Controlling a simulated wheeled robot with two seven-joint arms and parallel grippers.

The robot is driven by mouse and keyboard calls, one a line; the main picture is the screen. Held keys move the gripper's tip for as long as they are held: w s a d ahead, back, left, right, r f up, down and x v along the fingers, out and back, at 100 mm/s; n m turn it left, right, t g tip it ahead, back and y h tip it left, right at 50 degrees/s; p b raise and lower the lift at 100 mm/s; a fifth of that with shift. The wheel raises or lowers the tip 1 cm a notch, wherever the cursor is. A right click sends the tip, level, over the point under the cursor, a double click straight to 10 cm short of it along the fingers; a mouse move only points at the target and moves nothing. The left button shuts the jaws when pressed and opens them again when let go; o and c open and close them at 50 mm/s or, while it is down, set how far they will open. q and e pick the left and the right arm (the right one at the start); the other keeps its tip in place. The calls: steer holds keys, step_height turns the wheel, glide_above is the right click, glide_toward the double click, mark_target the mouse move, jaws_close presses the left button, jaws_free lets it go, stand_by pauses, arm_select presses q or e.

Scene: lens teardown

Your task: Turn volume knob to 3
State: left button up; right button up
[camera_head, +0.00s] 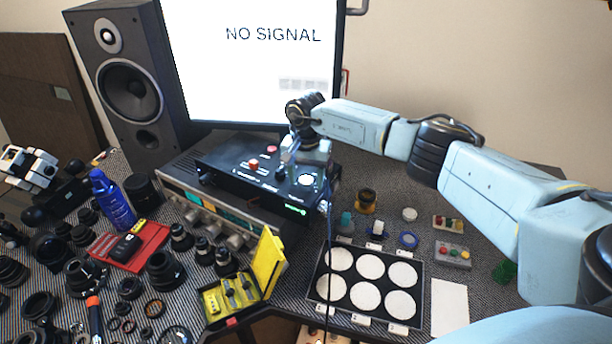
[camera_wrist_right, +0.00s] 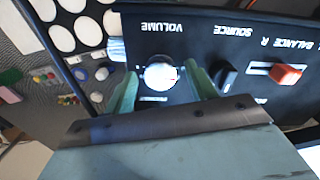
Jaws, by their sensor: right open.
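The black control box (camera_head: 228,178) stands on top of a silver rack unit, below the monitor. Its round white volume knob (camera_head: 306,180) is at the right end of the panel. In the right wrist view the volume knob (camera_wrist_right: 160,76) sits under the printed word VOLUME, which appears upside down. My right gripper (camera_wrist_right: 162,88) is open, with one green finger on each side of the knob. Gaps show between the fingers and the knob. The knob's pointer and scale numbers are too small or washed out to read. My left gripper is not in view.
The black source knob (camera_wrist_right: 226,75) is close beside one finger, and the red balance slider (camera_wrist_right: 287,74) lies beyond. A monitor (camera_head: 255,70) stands behind the box, a speaker (camera_head: 128,90) to its left. A tray with white discs (camera_head: 323,316) lies in front; lens parts crowd the left.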

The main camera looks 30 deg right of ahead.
steer(key=c, duration=1)
steer(key=shift+m, duration=0.4)
steer(key=shift+m+b, duration=0.45)
steer(key=shift+m, duration=0.45)
steer(key=m, duration=0.3)
steer(key=shift+m+b, duration=0.3)
steer(key=shift+m, duration=0.1)
steer(key=m, duration=1.1)
steer(key=shift+p, duration=0.3)
steer(key=shift+m, duration=0.3)
